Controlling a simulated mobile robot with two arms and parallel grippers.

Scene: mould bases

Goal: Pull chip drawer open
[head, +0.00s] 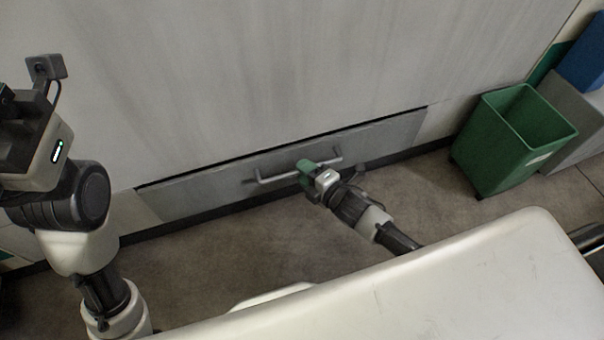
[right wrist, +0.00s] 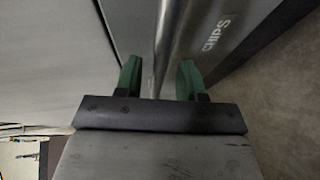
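The chip drawer (head: 215,190) is a low, wide grey front at the foot of the large cabinet, with a dark gap along its top edge. It looks closed or nearly so. Its bar handle (head: 270,178) runs across the front. White lettering "CHIPS" shows on the drawer front (right wrist: 240,32) in the right wrist view. My right gripper (head: 306,172) is at the handle, and its green fingers (right wrist: 160,78) stand apart with the metal bar (right wrist: 172,45) between them. Firm contact is not clear. My left arm is raised at the left; its fingers are out of frame.
A green bin (head: 490,150) stands on the floor at the right, beside a grey box (head: 575,115) and a blue one (head: 585,55). The grey floor (head: 200,265) in front of the drawer is clear apart from my right arm.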

